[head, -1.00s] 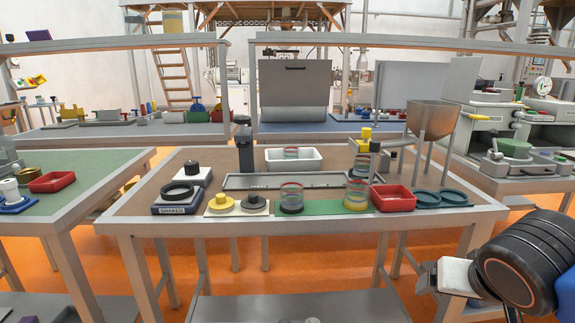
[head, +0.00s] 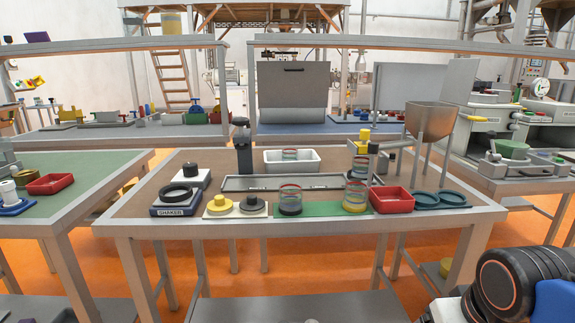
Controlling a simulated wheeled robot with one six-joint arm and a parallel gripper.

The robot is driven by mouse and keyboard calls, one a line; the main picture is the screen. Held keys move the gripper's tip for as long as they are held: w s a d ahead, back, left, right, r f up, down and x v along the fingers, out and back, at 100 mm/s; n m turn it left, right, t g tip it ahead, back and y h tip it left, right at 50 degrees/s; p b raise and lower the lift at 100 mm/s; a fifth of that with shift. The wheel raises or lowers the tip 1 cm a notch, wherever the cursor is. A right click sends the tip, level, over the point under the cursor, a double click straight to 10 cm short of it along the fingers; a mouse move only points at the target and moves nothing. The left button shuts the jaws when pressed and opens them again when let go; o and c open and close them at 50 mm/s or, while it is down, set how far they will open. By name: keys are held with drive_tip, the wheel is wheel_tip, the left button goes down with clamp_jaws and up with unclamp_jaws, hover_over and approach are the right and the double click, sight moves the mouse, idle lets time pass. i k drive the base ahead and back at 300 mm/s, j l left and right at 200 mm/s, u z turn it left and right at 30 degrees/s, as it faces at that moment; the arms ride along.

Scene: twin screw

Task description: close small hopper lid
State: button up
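My arm (head: 508,284) shows only in the bottom right corner, well in front of and below the hopper. My gripper is not visible, so what it holds cannot be seen.
The middle bench (head: 250,227) carries a red tray (head: 391,199), a white tub (head: 270,163), sieve cylinders (head: 290,199) and a shaker (head: 176,201). A grey panel (head: 293,88) stands behind. Orange floor lies between the benches.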

sight(459, 79)
drive_tip(key=i+l+u, duration=0.15)
drive_tip(key=l+u, duration=0.2)
drive_tip(key=l, duration=0.7)
drive_tip(key=l+u, duration=0.3)
drive_tip(key=l, duration=0.8)
drive_tip(key=k+l+u, duration=0.15)
drive_tip(key=l+u, duration=0.2)
drive_tip(key=l, duration=0.7)
drive_tip(key=k+l+z, duration=0.1)
drive_tip(key=l+z, duration=0.15)
drive_tip(key=j+z, duration=0.15)
drive_tip(key=z, duration=0.15)
drive_tip(key=k+j+z, duration=0.25)
drive_tip(key=i+l, duration=0.1)
